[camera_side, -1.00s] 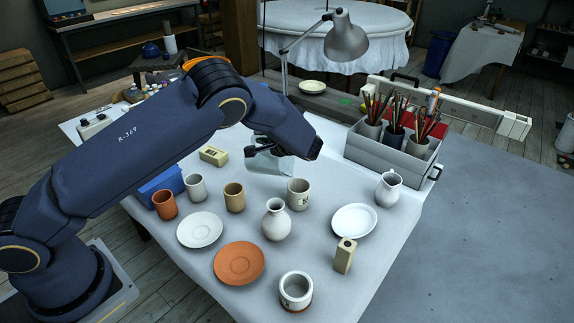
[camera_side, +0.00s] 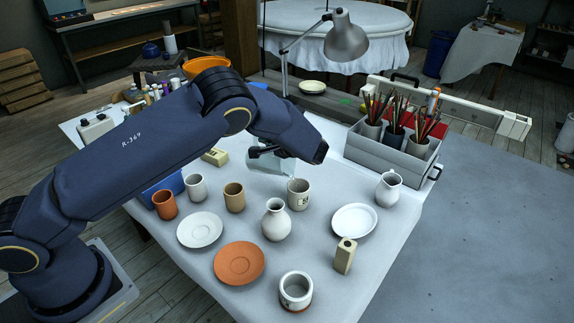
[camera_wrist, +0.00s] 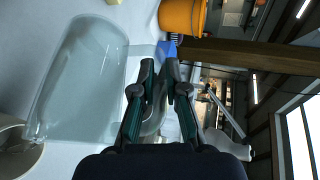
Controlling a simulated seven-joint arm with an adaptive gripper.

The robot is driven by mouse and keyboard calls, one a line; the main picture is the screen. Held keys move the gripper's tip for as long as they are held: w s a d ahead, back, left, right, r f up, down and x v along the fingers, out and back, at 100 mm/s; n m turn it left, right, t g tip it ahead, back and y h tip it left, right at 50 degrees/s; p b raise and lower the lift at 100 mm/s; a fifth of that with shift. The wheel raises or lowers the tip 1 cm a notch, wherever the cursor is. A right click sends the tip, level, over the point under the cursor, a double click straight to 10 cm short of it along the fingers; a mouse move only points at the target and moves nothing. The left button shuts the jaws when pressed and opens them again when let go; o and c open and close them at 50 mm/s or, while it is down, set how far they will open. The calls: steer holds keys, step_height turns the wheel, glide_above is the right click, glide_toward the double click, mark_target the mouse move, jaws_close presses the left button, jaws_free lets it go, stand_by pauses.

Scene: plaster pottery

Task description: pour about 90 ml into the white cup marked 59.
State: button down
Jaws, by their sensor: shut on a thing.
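My gripper (camera_wrist: 160,75) is shut on the handle of a clear glass jug (camera_wrist: 85,80). In the side view the jug (camera_side: 284,167) hangs above the table, tilted, beside and behind a pale grey-white cup (camera_side: 298,196) with a dark mark too small to read. Part of a cup (camera_wrist: 14,152) shows near the jug's lower left end in the wrist view. I cannot tell the liquid level or see any stream. Another white cup (camera_side: 295,292) with a terracotta base stands at the front; no number on it is readable.
A white vase (camera_side: 276,222) stands close in front of the marked cup. A white plate (camera_side: 355,222), a small pitcher (camera_side: 390,190) and a beige block (camera_side: 345,256) are to the right. White (camera_side: 200,230) and terracotta (camera_side: 239,264) saucers lie left. A brush crate (camera_side: 385,150) stands behind.

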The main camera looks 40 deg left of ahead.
mark_target(256, 142)
steer(key=shift+w+d+r+y, duration=0.15)
steer(key=shift+d+r+y, duration=0.15)
steer(key=shift+d, duration=0.35)
stand_by(0.4)
steer(key=a, duration=0.1)
steer(key=a+h, duration=0.1)
steer(key=a+f, duration=0.1)
steer(key=shift+s+a+h, duration=0.2)
steer(key=shift+s+h, duration=0.1)
steer(key=shift+s, duration=0.05)
steer(key=f, duration=0.1)
steer(key=a+f+h, duration=0.1)
steer(key=n+h, duration=0.1)
steer(key=shift+s+a+f, duration=0.1)
steer(key=shift+a+f, duration=0.15)
steer(key=shift+f, duration=0.15)
steer(key=shift+a+f+h, duration=0.35)
steer(key=shift+f+h, duration=0.4)
steer(key=shift+h, duration=0.05)
steer(key=shift+a, duration=0.1)
